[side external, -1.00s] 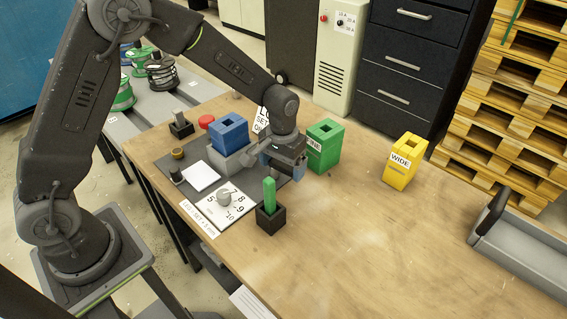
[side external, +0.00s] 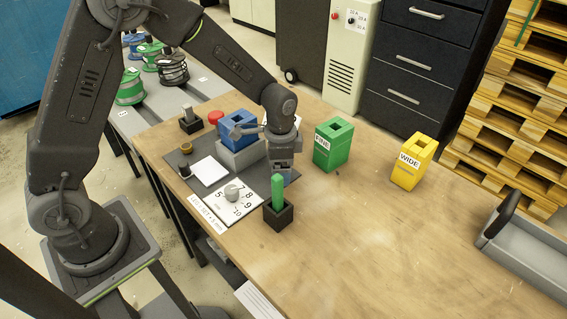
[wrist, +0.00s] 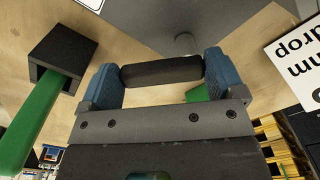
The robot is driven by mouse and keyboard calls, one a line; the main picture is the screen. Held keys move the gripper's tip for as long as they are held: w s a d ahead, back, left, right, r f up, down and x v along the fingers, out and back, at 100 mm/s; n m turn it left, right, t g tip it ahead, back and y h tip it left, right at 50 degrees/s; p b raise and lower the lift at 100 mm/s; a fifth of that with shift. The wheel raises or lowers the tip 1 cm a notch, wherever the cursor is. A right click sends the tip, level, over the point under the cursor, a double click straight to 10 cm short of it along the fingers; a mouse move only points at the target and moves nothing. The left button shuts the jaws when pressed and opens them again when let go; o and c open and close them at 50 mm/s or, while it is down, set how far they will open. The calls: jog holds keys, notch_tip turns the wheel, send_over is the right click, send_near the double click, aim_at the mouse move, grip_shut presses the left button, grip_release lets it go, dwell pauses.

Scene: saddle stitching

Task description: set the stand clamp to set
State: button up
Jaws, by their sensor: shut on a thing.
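The stand is a grey block (side external: 240,157) on a dark mat, with a blue slotted block (side external: 236,123) on top. A grey lever-like part shows against the blue block; I cannot read a set mark. My gripper (side external: 285,176) is at the stand's right front side, low over the table. In the wrist view my gripper's blue fingers (wrist: 162,78) are shut on a black cylindrical handle (wrist: 162,71) lying crosswise between them. A grey surface with a round grey post (wrist: 184,44) lies beyond it. The handle's link to the stand is hidden.
A green rod stands in a black holder (side external: 278,218) close in front of my gripper. A dial plate (side external: 237,203) and a white pad (side external: 209,171) lie left. The green FINE block (side external: 334,145) and yellow WIDE block (side external: 413,161) stand right.

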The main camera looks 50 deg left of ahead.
jog(key=shift+s+a+m, duration=0.1)
jog(key=shift+a+m, duration=0.05)
jog(key=shift+m, duration=0.65)
jog(key=o, duration=1)
notch_tip(320, 180, up, 14)
jog(key=shift+f, duration=0.1)
